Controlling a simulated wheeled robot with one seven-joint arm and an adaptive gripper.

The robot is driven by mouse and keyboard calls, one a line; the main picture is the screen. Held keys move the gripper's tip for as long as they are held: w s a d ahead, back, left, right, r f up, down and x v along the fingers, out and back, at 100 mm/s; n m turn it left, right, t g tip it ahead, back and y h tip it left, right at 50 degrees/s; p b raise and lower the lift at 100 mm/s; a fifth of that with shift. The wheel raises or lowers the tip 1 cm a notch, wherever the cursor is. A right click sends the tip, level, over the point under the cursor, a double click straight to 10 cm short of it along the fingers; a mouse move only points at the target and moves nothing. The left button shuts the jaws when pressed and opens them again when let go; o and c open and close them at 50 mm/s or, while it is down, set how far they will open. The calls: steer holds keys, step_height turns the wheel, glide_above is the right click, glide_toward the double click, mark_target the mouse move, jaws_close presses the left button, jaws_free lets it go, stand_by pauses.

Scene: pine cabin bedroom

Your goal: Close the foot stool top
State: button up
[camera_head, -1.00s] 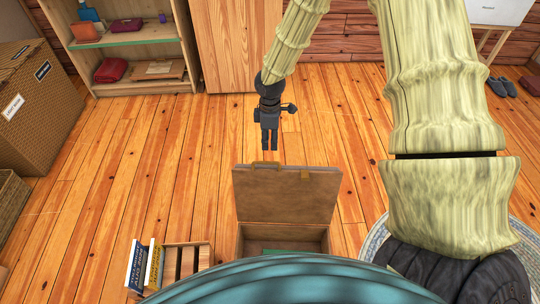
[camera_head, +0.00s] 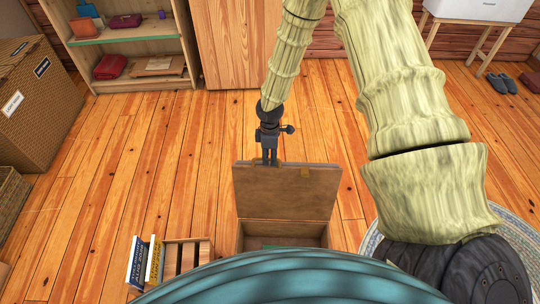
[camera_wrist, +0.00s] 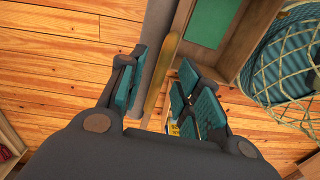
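The foot stool (camera_head: 282,238) is a brown wooden box at bottom centre of the head view. Its top (camera_head: 286,192) stands raised along the far side, and the box is open. In the wrist view the raised top (camera_wrist: 153,75) shows nearly edge-on, with the green-bottomed box (camera_wrist: 238,45) to its right. My gripper (camera_head: 269,162) is at the upper edge of the top, left of its middle; its tips are partly hidden there. In the wrist view my gripper (camera_wrist: 165,85) has its fingers apart, with the edge of the top between them in the picture. I cannot tell whether they touch.
A wooden crate (camera_head: 203,246) with books (camera_head: 138,262) stands left of the stool. A round rug (camera_head: 520,240) lies at right. A shelf (camera_head: 125,42) and wicker boxes (camera_head: 45,110) stand at the back and left. The floor behind the stool is clear.

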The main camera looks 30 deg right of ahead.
steer(key=shift+c, duration=0.4)
jaws_close()
steer(key=shift+s+a, duration=0.1)
steer(key=shift+s, duration=0.05)
